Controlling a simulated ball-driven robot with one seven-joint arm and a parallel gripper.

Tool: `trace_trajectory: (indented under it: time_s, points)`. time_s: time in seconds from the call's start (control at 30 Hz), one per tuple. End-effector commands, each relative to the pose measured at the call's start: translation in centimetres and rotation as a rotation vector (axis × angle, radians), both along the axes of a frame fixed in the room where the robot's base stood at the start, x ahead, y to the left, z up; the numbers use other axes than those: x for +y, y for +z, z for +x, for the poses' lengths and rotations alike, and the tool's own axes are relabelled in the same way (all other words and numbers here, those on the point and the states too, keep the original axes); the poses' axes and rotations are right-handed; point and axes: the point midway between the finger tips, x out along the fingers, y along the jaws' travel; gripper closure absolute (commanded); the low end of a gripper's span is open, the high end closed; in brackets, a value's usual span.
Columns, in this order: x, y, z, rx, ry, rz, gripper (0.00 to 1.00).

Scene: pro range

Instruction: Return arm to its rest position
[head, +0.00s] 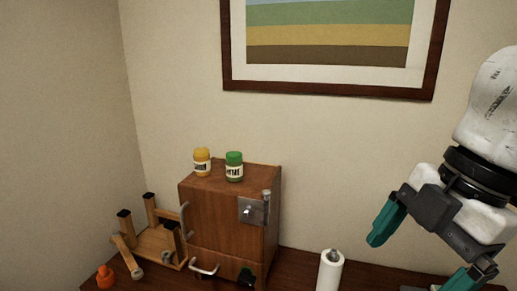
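My gripper (410,265) is at the lower right of the head view, at the end of my white and black arm. Its two teal fingers are spread wide apart and nothing shows between them. The right finger is partly cut off by the bottom edge of the picture. The gripper is right of the white roll and apart from the wooden cabinet.
A wooden cabinet (215,215) stands on a dark brown surface (300,262) against the wall. A yellow jar (202,162) and a green-lidded jar (234,167) stand on it. A wooden frame piece (155,245), an orange item (105,277) and a white roll (329,272) stand nearby.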

Motion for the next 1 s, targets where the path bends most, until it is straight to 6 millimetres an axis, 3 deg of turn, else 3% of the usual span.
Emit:
trace_trajectory:
  time_s: [0.27, 0.57, 0.8, 1.0]
  points:
    - [2.6, -3.5, 3.0, -0.057, -0.130, 0.228, 0.07]
    - [4.3, -11.5, 6.9, -0.029, -0.464, 0.537, 0.07]
    - [3.9, -21.8, 7.5, 0.080, -0.802, 0.661, 0.07]
    - [2.6, -32.8, 5.1, 0.192, -1.109, 0.644, 0.07]
